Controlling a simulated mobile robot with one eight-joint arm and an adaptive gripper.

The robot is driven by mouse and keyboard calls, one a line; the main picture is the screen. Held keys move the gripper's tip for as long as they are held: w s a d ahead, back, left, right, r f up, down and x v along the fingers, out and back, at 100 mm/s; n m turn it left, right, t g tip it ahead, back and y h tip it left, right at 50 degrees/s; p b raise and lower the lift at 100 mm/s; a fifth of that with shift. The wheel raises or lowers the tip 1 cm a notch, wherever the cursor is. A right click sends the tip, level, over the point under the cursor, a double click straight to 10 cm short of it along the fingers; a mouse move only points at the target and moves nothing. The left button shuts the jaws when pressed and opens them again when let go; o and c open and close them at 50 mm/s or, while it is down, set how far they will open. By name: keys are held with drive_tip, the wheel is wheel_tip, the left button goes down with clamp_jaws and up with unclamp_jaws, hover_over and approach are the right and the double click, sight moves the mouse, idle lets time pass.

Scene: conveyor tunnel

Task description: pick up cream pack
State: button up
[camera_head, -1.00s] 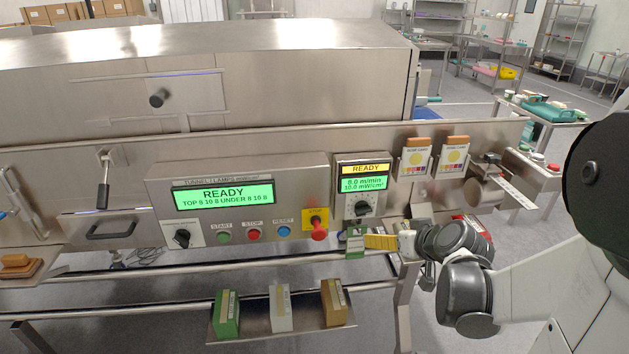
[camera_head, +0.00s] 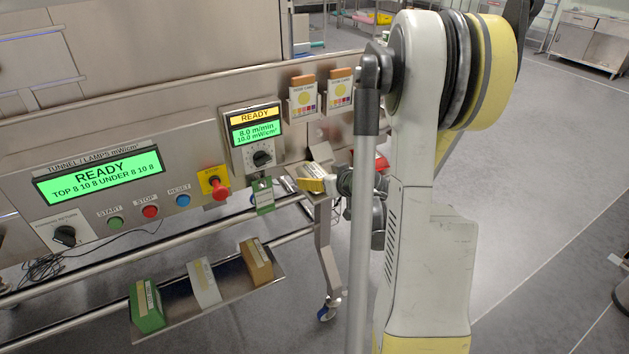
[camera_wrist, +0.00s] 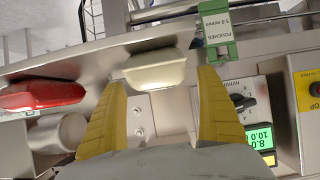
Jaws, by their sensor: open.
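A pale cream pack (camera_wrist: 155,72), shaped like a shallow tub with a rim, lies on the steel surface in the wrist view. It sits between the tips of my gripper's two yellow fingers (camera_wrist: 162,80), which are spread with a gap on both sides. My gripper is open and holds nothing. In the head view my gripper (camera_head: 312,185) is beside the right end of the control panel, and I cannot clearly make out the pack there.
A red pack (camera_wrist: 40,97) lies to the left in the wrist view. A green labelled tag (camera_wrist: 214,36) stands close to the right finger. The control panel (camera_head: 130,190) has knobs and a red stop button (camera_head: 220,190). A lower shelf (camera_head: 182,326) holds three boxes.

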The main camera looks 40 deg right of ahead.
sight(315, 175)
drive_tip(key=b+x, duration=0.1)
drive_tip(key=x, duration=0.2)
drive_tip(key=shift+w+d+f, duration=0.1)
drive_tip(key=shift+w+f, duration=0.05)
drive_tip(key=shift+w, duration=0.15)
drive_tip(key=c, duration=1.5)
wheel_tip(315, 175, up, 10)
drive_tip(key=p, duration=0.5)
